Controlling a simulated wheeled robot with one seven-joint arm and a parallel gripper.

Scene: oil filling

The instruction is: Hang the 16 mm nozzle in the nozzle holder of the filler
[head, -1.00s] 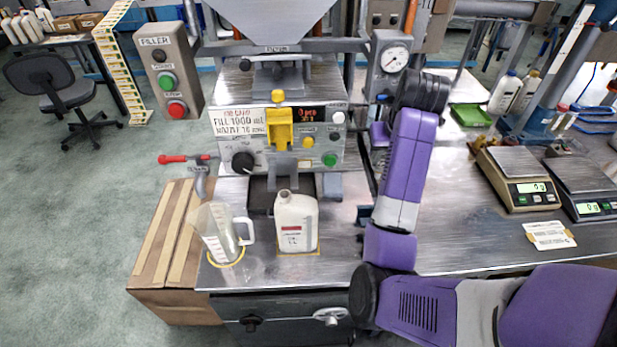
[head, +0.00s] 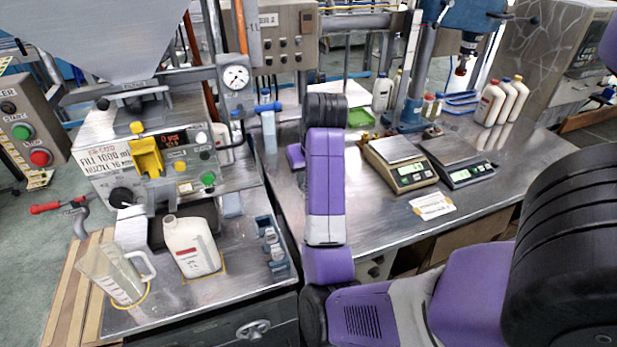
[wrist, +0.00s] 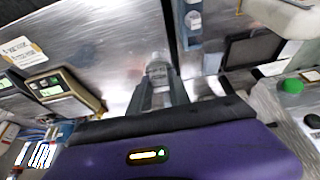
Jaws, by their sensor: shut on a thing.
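In the wrist view my gripper (wrist: 158,95) is shut on a small silver-grey nozzle (wrist: 158,72), which sticks out between the fingertips over the steel table. Its size marking is not readable. In the head view the gripper is hidden behind my purple arm. The filler (head: 150,160) stands left of my arm, its sign reading about 1000 ml and a 16 mm nozzle. A yellow part (head: 146,157) sits on its front, with a grey bracket below it above the white bottle. I cannot clearly make out the nozzle holder. The held nozzle is apart from the filler.
A blue-grey rack (head: 272,245) with small nozzle-like parts stands right of the white bottle (head: 191,247). A clear jug (head: 118,275) stands at the left.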

